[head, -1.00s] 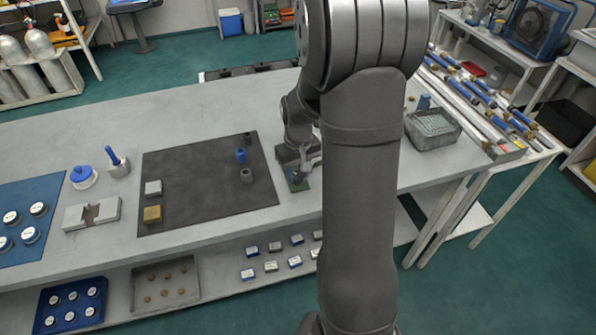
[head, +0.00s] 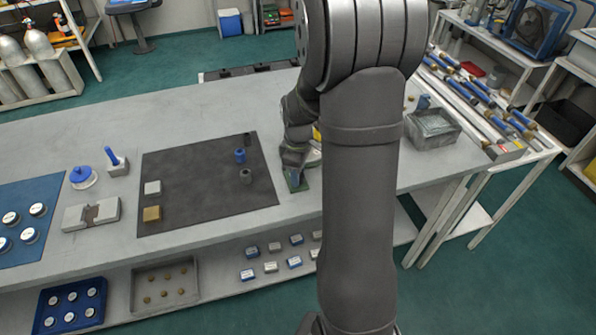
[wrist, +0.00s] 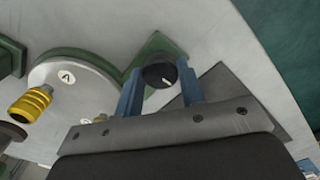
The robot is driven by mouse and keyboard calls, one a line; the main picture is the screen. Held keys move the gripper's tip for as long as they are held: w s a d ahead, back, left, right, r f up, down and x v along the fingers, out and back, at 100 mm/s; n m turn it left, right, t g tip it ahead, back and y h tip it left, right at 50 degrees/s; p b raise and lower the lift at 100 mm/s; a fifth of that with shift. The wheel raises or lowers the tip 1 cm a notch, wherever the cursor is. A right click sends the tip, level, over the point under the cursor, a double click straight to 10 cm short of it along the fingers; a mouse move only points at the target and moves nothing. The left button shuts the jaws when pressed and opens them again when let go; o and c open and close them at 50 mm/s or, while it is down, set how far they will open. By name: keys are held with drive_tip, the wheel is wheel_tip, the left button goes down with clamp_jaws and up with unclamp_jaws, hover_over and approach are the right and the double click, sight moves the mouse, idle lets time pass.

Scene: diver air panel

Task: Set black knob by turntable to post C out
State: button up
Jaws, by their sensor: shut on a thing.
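The black knob (wrist: 155,75) shows in the wrist view with a white pointer line on its top, slanting toward the lower right. It sits on a green plate (wrist: 150,48). My gripper (wrist: 159,71) has its two blue fingers on either side of the knob, shut on it. The grey round turntable (wrist: 92,72) lies left of the knob, with a small round label and a yellow ribbed fitting (wrist: 32,104) on it. In the head view my gripper (head: 296,176) is down at the green plate, and my arm hides the knob and most of the turntable. I cannot read which post the pointer faces.
A dark mat (head: 200,185) left of my gripper holds a blue cylinder (head: 240,156), dark cylinders and two small blocks. A grey mesh basket (head: 432,130) stands to the right. The bench's back left is clear.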

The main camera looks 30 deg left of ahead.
drive_tip(key=shift+n, duration=0.3)
drive_tip(key=o, duration=1)
drive_tip(key=shift+r, duration=0.1)
wheel_tip(320, 180, up, 17)
drive_tip(key=shift+r, duration=0.15)
idle(0.4)
wheel_tip(320, 180, down, 18)
drive_tip(key=shift+r, duration=0.2)
idle(0.3)
